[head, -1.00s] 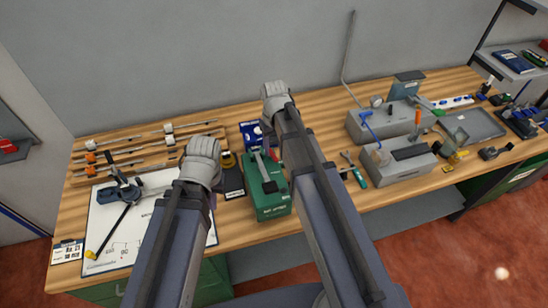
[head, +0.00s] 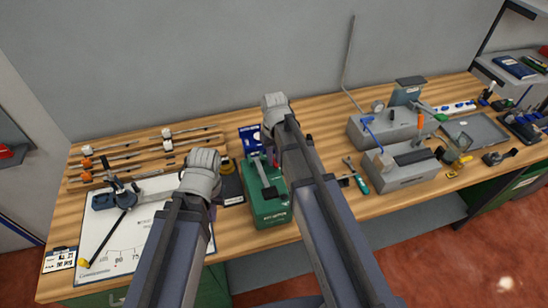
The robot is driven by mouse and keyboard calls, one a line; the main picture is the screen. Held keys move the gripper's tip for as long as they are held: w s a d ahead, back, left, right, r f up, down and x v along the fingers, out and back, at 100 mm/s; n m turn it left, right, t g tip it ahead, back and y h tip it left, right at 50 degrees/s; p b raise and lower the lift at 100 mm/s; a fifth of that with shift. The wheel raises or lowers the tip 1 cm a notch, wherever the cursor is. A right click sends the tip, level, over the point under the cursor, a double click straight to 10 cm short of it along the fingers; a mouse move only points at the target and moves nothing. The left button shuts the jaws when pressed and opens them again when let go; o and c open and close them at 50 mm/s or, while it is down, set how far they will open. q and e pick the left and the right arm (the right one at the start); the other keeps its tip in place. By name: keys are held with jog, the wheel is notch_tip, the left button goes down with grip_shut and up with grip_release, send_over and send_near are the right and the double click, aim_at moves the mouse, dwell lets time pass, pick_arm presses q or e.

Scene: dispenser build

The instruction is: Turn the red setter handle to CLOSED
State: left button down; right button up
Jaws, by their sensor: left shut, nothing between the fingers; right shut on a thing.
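The green box (head: 269,208) stands at the middle front of the bench, with a grey lever-like part (head: 262,172) on its top. A small red part (head: 277,159), apparently the setter handle, shows at its far end, mostly hidden behind my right arm. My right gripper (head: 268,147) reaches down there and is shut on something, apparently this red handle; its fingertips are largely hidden. The handle's angle and any CLOSED mark cannot be read. My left gripper (head: 209,205) is shut and empty, left of the green box and apart from it; its fingers are mostly hidden by its wrist.
A white board (head: 110,238) with a dark clamp tool (head: 118,192) lies at left, below several rods. A blue box (head: 250,138) stands behind the green box. Grey machines (head: 402,172) and a tray (head: 475,130) fill the right. Bench is clear right of the green box's front.

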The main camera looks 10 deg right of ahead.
grip_shut()
jog(key=shift+a+m, duration=0.25)
jog(key=shift+m, duration=0.85)
jog(key=o, duration=0.8)
grip_release()
jog(key=shift+c, duration=0.2)
notch_tip(320, 180, up, 8)
jog(key=p, duration=0.8)
jog(key=shift+f, duration=0.1)
